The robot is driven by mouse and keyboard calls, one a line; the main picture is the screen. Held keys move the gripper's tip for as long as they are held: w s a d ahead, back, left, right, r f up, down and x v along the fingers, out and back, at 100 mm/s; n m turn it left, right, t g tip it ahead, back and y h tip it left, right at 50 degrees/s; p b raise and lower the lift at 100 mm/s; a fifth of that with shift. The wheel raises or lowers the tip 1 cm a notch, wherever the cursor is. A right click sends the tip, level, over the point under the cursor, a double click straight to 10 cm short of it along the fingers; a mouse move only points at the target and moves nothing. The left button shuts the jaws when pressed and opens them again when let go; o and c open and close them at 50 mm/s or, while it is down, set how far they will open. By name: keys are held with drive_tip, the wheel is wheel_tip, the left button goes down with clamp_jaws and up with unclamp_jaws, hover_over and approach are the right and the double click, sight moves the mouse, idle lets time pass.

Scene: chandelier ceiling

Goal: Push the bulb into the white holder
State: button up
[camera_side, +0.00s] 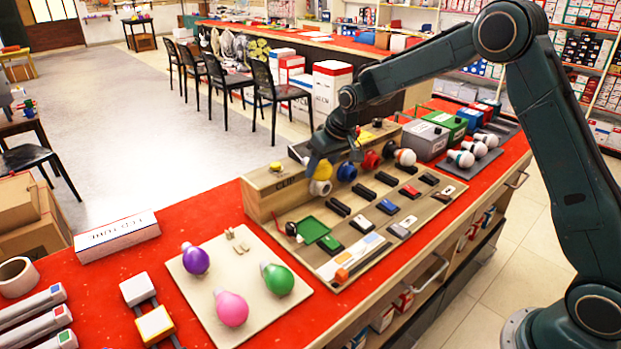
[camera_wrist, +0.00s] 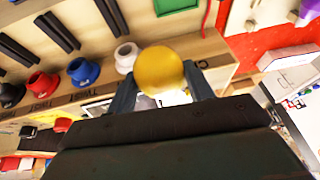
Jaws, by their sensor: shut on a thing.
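A yellow bulb (camera_wrist: 160,68) is held between the two fingers of my gripper (camera_wrist: 160,88) in the wrist view, its round end facing the camera. In the side view my gripper (camera_side: 322,160) is just above and beside the white holder (camera_side: 320,187), at the near end of a row of holders on the wooden stand. In the wrist view the white holder (camera_wrist: 126,56) is just left of the bulb. The bulb's base is hidden, and I cannot tell whether it touches the holder.
Blue (camera_side: 347,172) and red (camera_side: 371,160) holders stand beside the white one. A wooden panel of switches (camera_side: 365,215) lies in front. A pale board (camera_side: 190,290) carries purple (camera_side: 195,259), green (camera_side: 277,279) and pink (camera_side: 231,307) bulbs.

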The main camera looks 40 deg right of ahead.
drive_tip(key=s+d+f, duration=0.2)
drive_tip(key=s+d, duration=0.2)
drive_tip(key=d, duration=0.1)
drive_tip(key=shift+d+f, duration=0.15)
drive_tip(key=shift+d, duration=0.25)
drive_tip(key=shift+s+f, duration=0.1)
drive_tip(key=shift+f, duration=3.75)
drive_tip(key=shift+f, duration=0.1)
drive_tip(key=shift+w, duration=1.65)
drive_tip(key=o, duration=1)
drive_tip(key=shift+o, duration=0.2)
